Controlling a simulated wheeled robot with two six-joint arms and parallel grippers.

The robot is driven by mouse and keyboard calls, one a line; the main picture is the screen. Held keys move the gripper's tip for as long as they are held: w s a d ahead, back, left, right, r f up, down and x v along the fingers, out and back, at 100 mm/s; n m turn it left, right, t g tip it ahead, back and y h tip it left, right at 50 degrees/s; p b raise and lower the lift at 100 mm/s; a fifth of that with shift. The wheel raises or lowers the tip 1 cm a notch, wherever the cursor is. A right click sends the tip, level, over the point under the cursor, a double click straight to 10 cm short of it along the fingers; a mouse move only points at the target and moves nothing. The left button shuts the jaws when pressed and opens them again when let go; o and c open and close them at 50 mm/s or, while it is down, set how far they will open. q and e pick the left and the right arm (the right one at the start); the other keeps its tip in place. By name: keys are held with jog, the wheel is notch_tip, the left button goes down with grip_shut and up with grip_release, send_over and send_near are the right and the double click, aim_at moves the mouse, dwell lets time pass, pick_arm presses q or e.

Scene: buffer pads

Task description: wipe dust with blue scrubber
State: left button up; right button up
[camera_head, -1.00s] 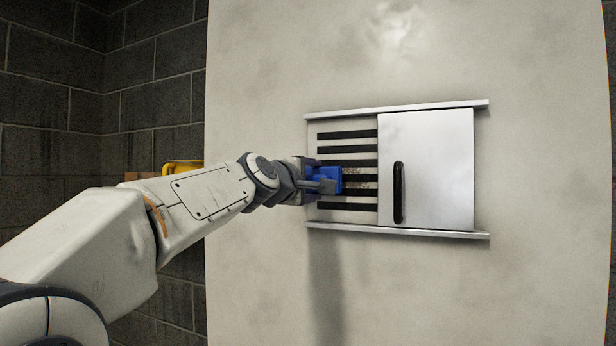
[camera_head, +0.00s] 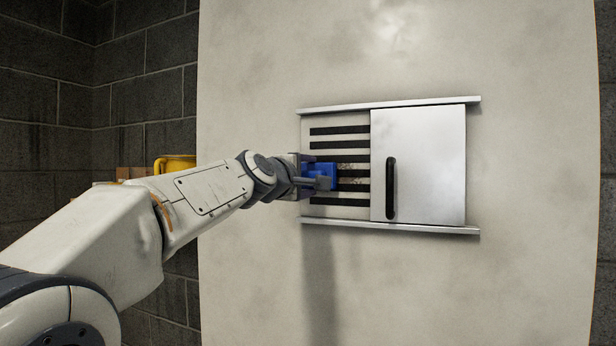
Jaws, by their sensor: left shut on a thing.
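My left gripper (camera_head: 312,182) is shut on the blue scrubber (camera_head: 323,172). It holds the scrubber in front of the left, slotted part of a vent (camera_head: 340,146) in the pale wall. Whether the scrubber touches the slats cannot be told. Dark specks of dust (camera_head: 348,168) show on the slats just right of the scrubber. The gripper and scrubber hide part of the slats' left side. My right gripper is not in view.
A silver sliding panel (camera_head: 435,150) with a black vertical handle (camera_head: 391,188) covers the vent's right part, between an upper rail (camera_head: 390,105) and a lower rail (camera_head: 400,227). A yellow object (camera_head: 176,162) is partly hidden behind my left arm. The surrounding pale wall is clear.

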pick_arm(q)
jog(key=shift+w+d+p, duration=0.3)
jog(key=shift+w+p, duration=0.05)
jog(key=shift+w, duration=0.3)
jog(key=shift+r, duration=0.1)
